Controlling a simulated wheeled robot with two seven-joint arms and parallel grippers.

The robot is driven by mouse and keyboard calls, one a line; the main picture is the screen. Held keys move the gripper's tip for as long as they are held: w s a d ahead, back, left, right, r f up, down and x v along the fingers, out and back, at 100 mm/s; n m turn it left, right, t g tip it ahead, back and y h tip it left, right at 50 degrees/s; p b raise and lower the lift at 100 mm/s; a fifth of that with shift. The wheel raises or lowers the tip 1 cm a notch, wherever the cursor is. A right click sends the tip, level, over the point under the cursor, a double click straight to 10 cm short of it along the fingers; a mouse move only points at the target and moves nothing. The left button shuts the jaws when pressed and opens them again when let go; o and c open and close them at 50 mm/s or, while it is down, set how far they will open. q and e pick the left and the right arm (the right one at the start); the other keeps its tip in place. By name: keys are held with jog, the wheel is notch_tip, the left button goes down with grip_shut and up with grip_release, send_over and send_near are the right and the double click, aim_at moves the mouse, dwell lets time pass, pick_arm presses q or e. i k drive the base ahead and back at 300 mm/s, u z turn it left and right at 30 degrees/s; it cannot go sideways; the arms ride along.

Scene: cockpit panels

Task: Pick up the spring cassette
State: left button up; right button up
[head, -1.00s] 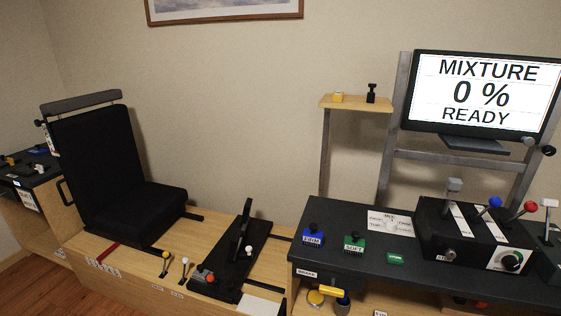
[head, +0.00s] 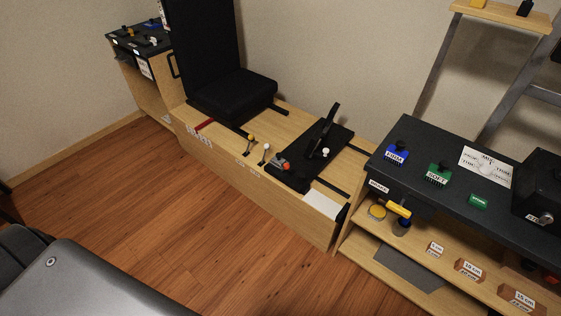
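One is a blue block labelled FIRM (head: 396,154), near the bench's left corner. The other is a green block labelled SOFT (head: 438,174), to its right. Both stand upright and apart from each other. I cannot tell for sure which one is the spring cassette. Neither of my grippers shows in the head view.
A black seat (head: 232,95) and a black pedal plate (head: 315,155) sit on a wooden platform. Under the dark bench top (head: 412,131), a shelf holds labelled brown blocks (head: 470,268) and a yellow-handled tool (head: 398,209). The wooden floor (head: 190,225) in front is clear.

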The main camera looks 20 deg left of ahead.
aim_at(278, 160)
jog(key=u, duration=0.5)
jog(key=k, duration=0.6)
jog(key=u, duration=0.6)
jog(key=i, duration=1.35)
jog(key=z, duration=1.15)
jog(key=i, duration=0.55)
jog(key=z, duration=0.55)
